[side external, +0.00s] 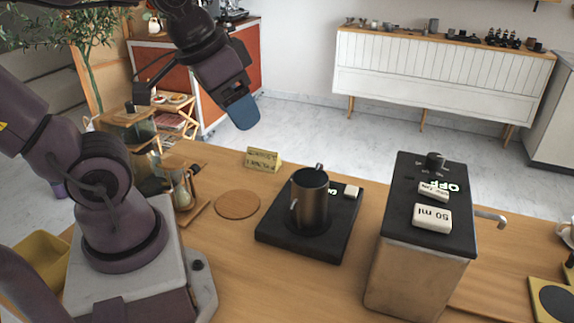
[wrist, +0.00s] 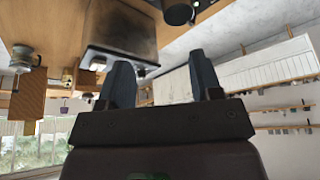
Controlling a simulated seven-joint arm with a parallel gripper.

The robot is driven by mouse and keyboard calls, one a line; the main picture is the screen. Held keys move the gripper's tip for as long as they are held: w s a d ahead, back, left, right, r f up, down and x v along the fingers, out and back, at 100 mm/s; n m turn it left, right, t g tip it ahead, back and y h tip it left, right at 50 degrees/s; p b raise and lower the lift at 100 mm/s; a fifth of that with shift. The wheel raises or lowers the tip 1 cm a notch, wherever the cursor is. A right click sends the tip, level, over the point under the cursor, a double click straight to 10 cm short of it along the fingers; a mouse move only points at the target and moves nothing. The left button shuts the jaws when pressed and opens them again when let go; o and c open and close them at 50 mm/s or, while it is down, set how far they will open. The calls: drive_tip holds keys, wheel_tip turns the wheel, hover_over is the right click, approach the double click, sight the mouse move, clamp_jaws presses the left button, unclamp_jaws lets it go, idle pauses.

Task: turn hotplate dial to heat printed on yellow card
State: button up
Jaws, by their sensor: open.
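The black hotplate (side external: 272,233) sits on the wooden counter. A dark metal mug (side external: 309,204) stands upright on it, handle to the left, and hides part of its top. My gripper (side external: 241,112) is open and empty, high above and behind the card. Its two fingers are spread apart in the wrist view (wrist: 159,60).
A box-shaped dispenser (side external: 420,270) with a dark top stands right of the hotplate. It carries a knob (side external: 435,160), an "OFF" label and a "50 ml" block (side external: 432,218). A round cork mat (side external: 237,204) and a glass jug (side external: 183,190) are to the left.

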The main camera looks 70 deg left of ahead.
drive_tip(key=w+a+f+n+g+h, duration=0.1)
drive_tip(key=w+a+f+n+h, duration=0.1)
drive_tip(key=w+a+f+n, duration=0.85)
drive_tip(key=w+a+f+n+h, duration=0.1)
drive_tip(key=w+a+f+n, duration=0.5)
drive_tip(key=a+n, duration=0.85)
drive_tip(key=w+d+f+n, duration=0.1)
drive_tip(key=d+f, duration=0.1)
drive_tip(key=f, duration=0.2)
drive_tip(key=w+d+f+n, duration=0.1)
drive_tip(key=d+f, duration=0.1)
drive_tip(key=f, duration=0.2)
drive_tip(key=w+d+f+n, duration=0.1)
drive_tip(key=d+f, duration=0.1)
drive_tip(key=f, duration=0.3)
drive_tip(key=shift+w+d, duration=0.2)
drive_tip(key=shift+d, duration=0.2)
drive_tip(key=c, duration=0.9)
